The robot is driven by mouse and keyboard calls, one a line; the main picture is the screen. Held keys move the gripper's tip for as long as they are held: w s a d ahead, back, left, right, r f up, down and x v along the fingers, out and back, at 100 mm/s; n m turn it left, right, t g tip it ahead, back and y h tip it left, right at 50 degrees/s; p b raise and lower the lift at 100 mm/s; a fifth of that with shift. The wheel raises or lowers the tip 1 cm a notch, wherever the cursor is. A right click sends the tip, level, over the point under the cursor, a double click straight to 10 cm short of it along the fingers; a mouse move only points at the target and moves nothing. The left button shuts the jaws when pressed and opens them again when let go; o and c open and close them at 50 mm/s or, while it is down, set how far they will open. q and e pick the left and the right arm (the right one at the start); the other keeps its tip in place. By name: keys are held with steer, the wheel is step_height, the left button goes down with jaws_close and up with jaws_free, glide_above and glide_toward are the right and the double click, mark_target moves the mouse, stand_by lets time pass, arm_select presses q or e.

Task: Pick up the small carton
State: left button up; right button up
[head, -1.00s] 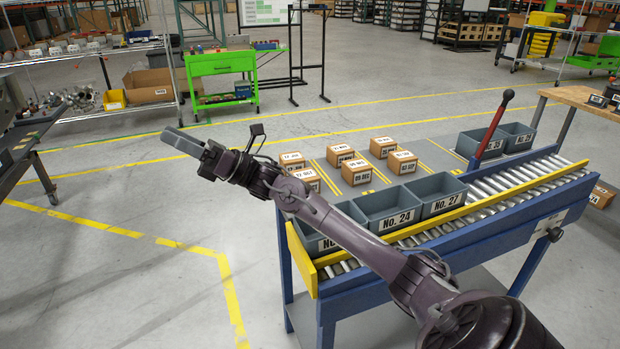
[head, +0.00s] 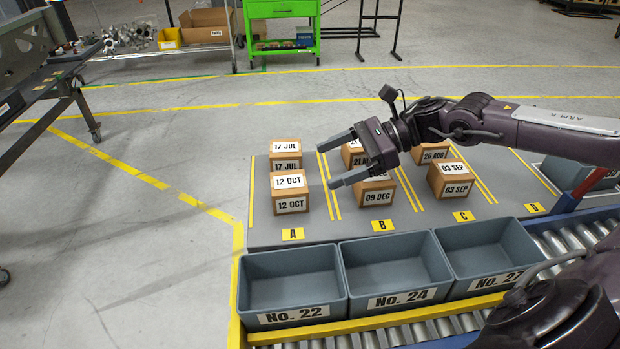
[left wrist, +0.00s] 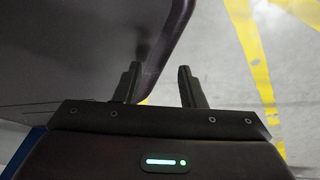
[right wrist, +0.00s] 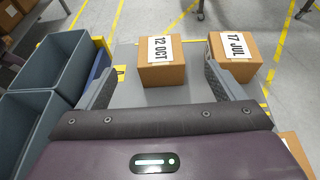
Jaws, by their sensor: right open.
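Several small brown cartons with white date labels stand on the grey mat. The 12 OCT carton (head: 290,194) is at the front of lane A, with the 17 JUL carton (head: 286,156) behind it. My right gripper (head: 336,162) is open and empty, its fingers pointing left towards these two. In the right wrist view the 12 OCT carton (right wrist: 161,72) shows ahead between the open fingers, apart from them, and the 17 JUL carton (right wrist: 235,60) is to its right. The 09 DEC carton (head: 374,192) is partly hidden by the gripper. My left gripper (left wrist: 158,72) is open and empty.
The 03 SEP carton (head: 450,182) and 26 AUG carton (head: 433,153) stand in lane C. Open grey bins No. 22 (head: 292,316), No. 24 (head: 402,298) and No. 27 (head: 498,280) line the roller conveyor in front. Floor left of the mat is clear.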

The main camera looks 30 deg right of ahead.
mark_target(288, 182)
steer(key=x, duration=0.5)
steer(key=shift+a, duration=0.3)
steer(key=shift+w+a+f+p, duration=0.1)
steer(key=shift+w+a+p, duration=0.1)
steer(key=shift+p, duration=0.1)
steer(key=shift+w+a+f, duration=0.1)
steer(key=shift+a+f, duration=0.1)
steer(key=shift+a, duration=0.2)
steer(key=shift+w+a+f+p, duration=0.15)
steer(key=shift+w+a+p, duration=0.05)
steer(key=shift+a+p, duration=0.2)
steer(key=p+x, duration=0.1)
steer(key=x, duration=0.2)
steer(key=shift+f, duration=0.25)
steer(key=shift+w+a+f, duration=0.15)
steer(key=shift+a+f, duration=0.1)
steer(key=shift+a, duration=0.05)
steer(key=shift+c, duration=0.7)
steer(key=c, duration=1)
arm_select(q)
steer(key=shift+s+a+r, duration=0.35)
steer(key=shift+a+r, duration=0.15)
steer(key=shift+r, duration=0.05)
steer(key=shift+s+a+r, duration=0.3)
steer(key=shift+a+r, duration=0.2)
arm_select(e)
steer(key=shift+c, duration=0.6)
steer(key=shift+r, duration=0.1)
